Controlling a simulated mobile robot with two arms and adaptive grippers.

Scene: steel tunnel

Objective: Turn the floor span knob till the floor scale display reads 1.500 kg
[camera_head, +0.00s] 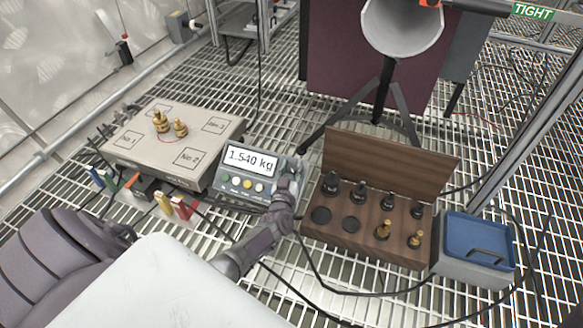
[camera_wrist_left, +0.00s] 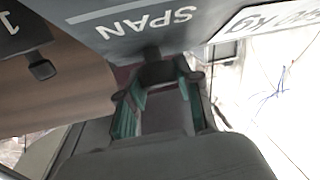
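The floor scale display (camera_head: 250,160) reads 1.540 kg on a grey indicator box (camera_head: 240,190) with coloured buttons. The scale platform (camera_head: 150,165) carries two brass weights (camera_head: 170,125) near its middle. My left gripper (camera_head: 289,173) is at the right side of the indicator box and mostly covers the span knob in the head view. In the left wrist view the dark span knob (camera_wrist_left: 156,70) sits below the upside-down SPAN label, between the tips of my left gripper (camera_wrist_left: 160,78). The fingers appear closed on it. My right gripper is not in view.
A wooden weight case (camera_head: 340,235) with black and brass weights stands just right of the indicator. A tripod (camera_head: 385,100) stands behind. Cables cross the grated floor. Coloured clips (camera_head: 175,207) lie in front of the platform.

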